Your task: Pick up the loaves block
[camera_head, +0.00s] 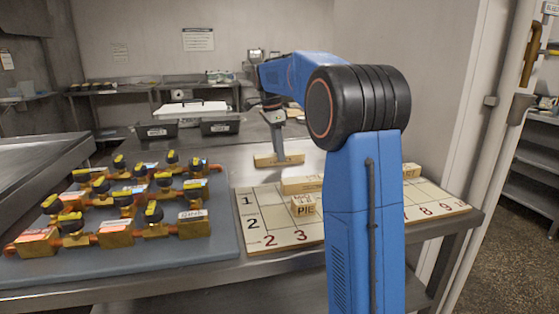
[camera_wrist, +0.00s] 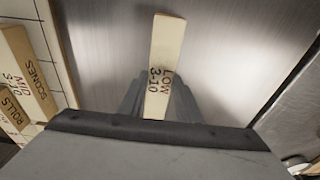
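A long pale wooden block (camera_head: 279,160) lies on the steel table behind the numbered board in the head view. My gripper (camera_head: 279,150) reaches down to it from above. In the wrist view this block (camera_wrist: 166,45) stretches away from between the fingers of my gripper (camera_wrist: 158,100) and bears the words "LOW 3-10". The fingers lie close along both its sides; whether they press on it cannot be told. No product name shows on it, so the frames do not confirm that it is the loaves block.
A cream numbered board (camera_head: 262,237) carries a "PIE" block (camera_head: 304,206) and other blocks, partly behind my arm. The wrist view shows a "SCONES" block (camera_wrist: 30,75) and a "ROLLS" block (camera_wrist: 12,115). A blue-grey mat (camera_head: 130,268) with brass valves lies left. Black bins (camera_head: 157,131) stand behind.

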